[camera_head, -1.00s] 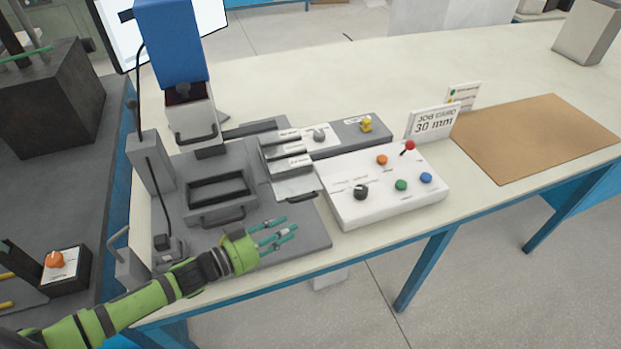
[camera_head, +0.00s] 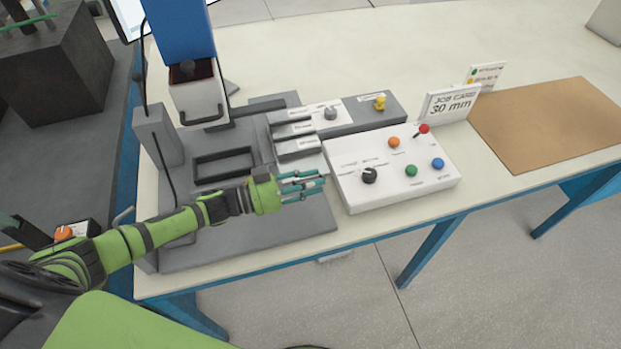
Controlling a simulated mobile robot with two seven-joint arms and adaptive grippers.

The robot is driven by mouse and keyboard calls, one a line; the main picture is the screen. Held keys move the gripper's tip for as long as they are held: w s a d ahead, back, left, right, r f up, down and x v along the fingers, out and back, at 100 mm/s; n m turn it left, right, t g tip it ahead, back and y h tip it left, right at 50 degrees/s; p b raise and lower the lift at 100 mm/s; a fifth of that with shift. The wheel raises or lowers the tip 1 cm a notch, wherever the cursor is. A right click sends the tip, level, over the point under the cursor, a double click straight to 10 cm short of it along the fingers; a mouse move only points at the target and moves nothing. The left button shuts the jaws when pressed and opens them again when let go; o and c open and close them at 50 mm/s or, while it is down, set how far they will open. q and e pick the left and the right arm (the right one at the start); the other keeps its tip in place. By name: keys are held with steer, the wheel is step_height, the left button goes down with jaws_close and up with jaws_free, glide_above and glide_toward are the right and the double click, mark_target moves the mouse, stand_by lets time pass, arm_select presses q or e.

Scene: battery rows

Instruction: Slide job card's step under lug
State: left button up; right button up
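The job card (camera_head: 450,103) stands behind the white control box and reads 30 mm. Three grey steps with white labels, a back one (camera_head: 284,115), a middle one (camera_head: 292,130) and a front one (camera_head: 298,146), sit in a row left of that box; their print is too small to read. My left gripper (camera_head: 318,186) is just in front of the front step, its teal fingers apart. It covers the spot where a dark handle showed; contact cannot be told. I cannot pick out the lug for sure. My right gripper is not in view.
A blue press column (camera_head: 180,35) with a grey handled head (camera_head: 197,98) stands over a grey fixture with a rectangular opening (camera_head: 224,165). The white control box (camera_head: 390,190) has a knob, coloured buttons and a red-tipped lever. A brown mat (camera_head: 550,125) lies at right.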

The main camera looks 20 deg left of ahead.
mark_target(305, 168)
arm_select(q)
jaws_close()
steer(key=w+a+b, duration=0.2)
steer(key=w+b, duration=0.1)
steer(key=shift+w+a+f, duration=0.15)
steer(key=shift+w, duration=0.05)
steer(key=shift+w+a, duration=0.15)
steer(key=shift+w, duration=0.05)
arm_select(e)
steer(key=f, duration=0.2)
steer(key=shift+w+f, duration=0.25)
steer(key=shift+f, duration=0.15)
arm_select(q)
jaws_free()
